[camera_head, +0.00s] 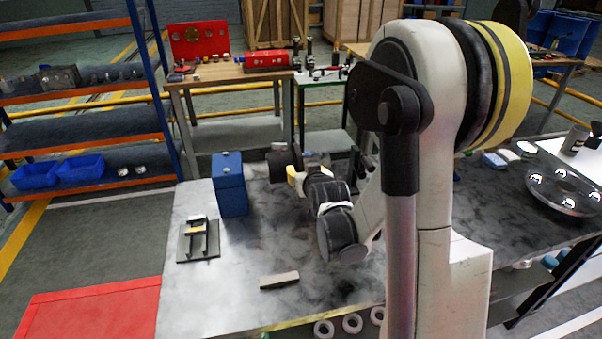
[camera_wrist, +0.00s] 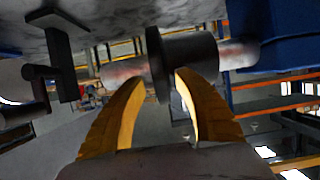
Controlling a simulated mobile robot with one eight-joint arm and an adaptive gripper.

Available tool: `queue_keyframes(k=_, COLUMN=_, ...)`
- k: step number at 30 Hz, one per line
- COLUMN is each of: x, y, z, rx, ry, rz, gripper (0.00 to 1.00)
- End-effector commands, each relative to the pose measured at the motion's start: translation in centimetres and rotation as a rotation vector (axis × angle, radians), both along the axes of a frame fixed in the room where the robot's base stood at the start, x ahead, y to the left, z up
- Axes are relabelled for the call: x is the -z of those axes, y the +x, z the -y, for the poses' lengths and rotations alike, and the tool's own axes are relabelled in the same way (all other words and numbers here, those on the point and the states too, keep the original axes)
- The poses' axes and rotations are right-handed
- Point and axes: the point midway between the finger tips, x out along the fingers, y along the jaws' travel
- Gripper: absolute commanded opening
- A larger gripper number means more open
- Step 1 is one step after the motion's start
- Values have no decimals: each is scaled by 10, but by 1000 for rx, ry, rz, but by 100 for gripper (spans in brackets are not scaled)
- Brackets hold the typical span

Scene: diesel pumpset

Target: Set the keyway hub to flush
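The keyway hub is a dark disc (camera_wrist: 157,62) with a thicker grey cylinder (camera_wrist: 195,52) beside it, on a pale horizontal shaft (camera_wrist: 238,54) in the wrist view. In the head view, the dark round hub (camera_head: 283,160) is just beyond my gripper, partly hidden. My gripper (camera_wrist: 162,76) has two yellow fingers, spread apart with the tips on either side of the disc's rim. Small gaps seem to show, but I cannot tell whether either finger touches. My gripper (camera_head: 294,174) is mostly hidden by my wrist in the head view.
A blue block (camera_head: 230,186) stands left of the hub on the grey bench (camera_head: 212,300). A small black stand (camera_head: 198,240) and a pale bar (camera_head: 279,280) lie nearer. White rings (camera_head: 352,323) are at the front edge. A round metal dish (camera_head: 563,190) is at right.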

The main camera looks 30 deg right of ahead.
Motion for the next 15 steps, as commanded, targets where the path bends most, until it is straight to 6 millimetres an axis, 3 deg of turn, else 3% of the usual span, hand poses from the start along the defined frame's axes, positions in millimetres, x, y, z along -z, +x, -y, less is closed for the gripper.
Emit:
queue_keyframes(k=12, x=3, y=9, z=2, rx=0, ry=-1, rz=0, gripper=37)
queue_keyframes(k=15, x=3, y=9, z=2, rx=0, ry=-1, rz=0, gripper=6)
